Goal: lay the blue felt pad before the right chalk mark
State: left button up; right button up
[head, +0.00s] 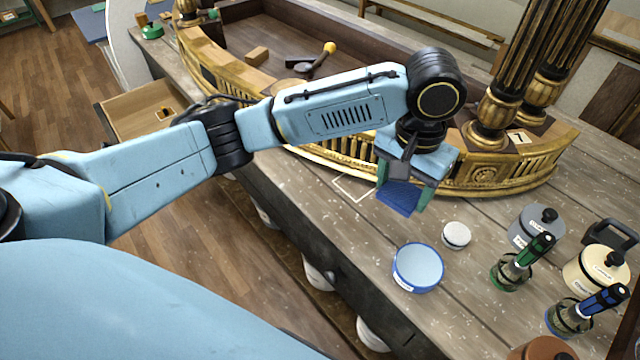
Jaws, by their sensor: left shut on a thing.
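My left gripper (402,187) reaches across from the left and points down over the table, close to the front of the gilt console (500,175). It is shut on the blue felt pad (399,199), which shows between and below its green-tipped fingers. A white chalk outline (353,189) lies on the tabletop just left of the pad. It is the only chalk mark I can make out, and part of the console's front is hidden by my arm. I cannot tell whether the pad touches the table. My right gripper is not in view.
A blue-rimmed bowl (418,268) and a small white round tin (456,235) stand in front of the pad. A grey lidded pot (535,227), a cream pot (597,270) and green and blue handled tools crowd the right. An open drawer (150,110) is at left.

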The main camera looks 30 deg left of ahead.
pick_arm(q)
jog(key=w+a+f+m+p, duration=0.1)
jog(key=w+a+m+p, duration=0.15)
jog(key=a+m, duration=0.45)
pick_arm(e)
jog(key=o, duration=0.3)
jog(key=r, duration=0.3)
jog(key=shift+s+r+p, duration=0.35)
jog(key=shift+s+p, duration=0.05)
pick_arm(q)
jog(key=m+p, duration=0.4)
jog(key=m, duration=0.8)
send_over(334, 199)
notch_tip(334, 199, down, 3)
notch_tip(334, 199, down, 9)
jog(key=shift+f+b, duration=0.1)
jog(key=shift+b, duration=0.25)
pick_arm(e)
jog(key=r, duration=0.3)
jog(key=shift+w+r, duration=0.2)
pick_arm(q)
jog(key=shift+f, duration=0.1)
jog(key=shift+f, duration=0.15)
jog(key=o, duration=0.9)
jog(key=shift+o, duration=0.2)
